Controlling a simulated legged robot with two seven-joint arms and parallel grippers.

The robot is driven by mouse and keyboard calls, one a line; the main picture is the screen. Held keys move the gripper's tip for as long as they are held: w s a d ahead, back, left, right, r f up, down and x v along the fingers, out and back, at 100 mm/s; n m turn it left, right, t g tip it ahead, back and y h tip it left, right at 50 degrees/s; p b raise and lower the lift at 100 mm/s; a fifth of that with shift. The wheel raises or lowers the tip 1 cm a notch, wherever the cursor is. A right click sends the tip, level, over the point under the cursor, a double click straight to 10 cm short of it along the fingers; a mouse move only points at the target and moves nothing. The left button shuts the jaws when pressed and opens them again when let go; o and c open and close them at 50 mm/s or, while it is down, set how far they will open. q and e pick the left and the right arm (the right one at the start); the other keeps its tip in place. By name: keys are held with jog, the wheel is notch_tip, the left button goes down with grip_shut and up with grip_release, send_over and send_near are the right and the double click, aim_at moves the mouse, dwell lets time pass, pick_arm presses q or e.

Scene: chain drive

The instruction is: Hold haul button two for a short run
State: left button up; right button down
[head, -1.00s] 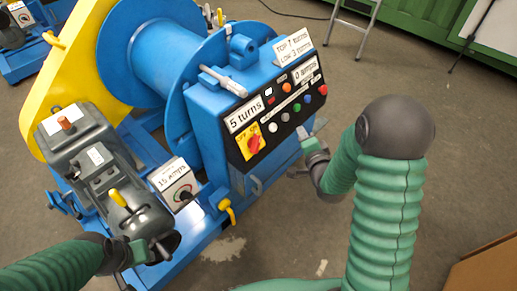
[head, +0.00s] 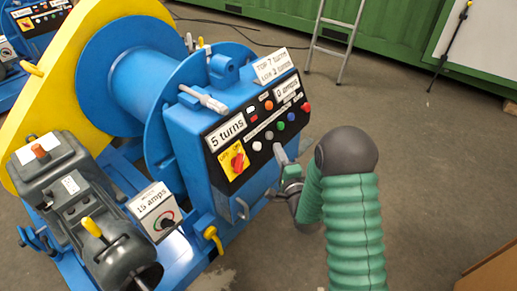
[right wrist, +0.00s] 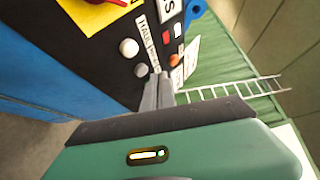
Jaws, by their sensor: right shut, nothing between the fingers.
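The black control panel (head: 245,135) is on the blue winch box. My right gripper (head: 279,151) is shut and empty, just in front of the row's left part. In the right wrist view its fingers (right wrist: 157,88) point at the panel beside a grey button (right wrist: 141,70) and hide other buttons. Contact is unclear. My left gripper is out of view.
A red switch on yellow (head: 236,162) is left of the buttons. Displays read "5 turns" and "0 amps"; a "15 amps" box (head: 155,208) stands lower left. The blue drum (head: 140,80) is behind.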

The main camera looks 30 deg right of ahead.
aim_at(257, 146)
jog(key=shift+w+a+f+b, duration=0.3)
jog(key=shift+w+f, duration=0.1)
jog(key=shift+w, duration=0.3)
jog(key=shift+w+a+f+b, duration=0.25)
jog(key=shift+w+a+f, duration=0.1)
jog(key=shift+w, duration=0.4)
jog(key=shift+w+a+f+b, duration=0.25)
jog(key=shift+w+f, duration=0.15)
jog(key=shift+w, duration=0.3)
jog(key=shift+w, duration=0.1)
jog(key=shift+w+a+f, duration=0.1)
jog(key=shift+w+a, duration=0.05)
jog(key=shift+w, duration=0.05)
dwell(0.3)
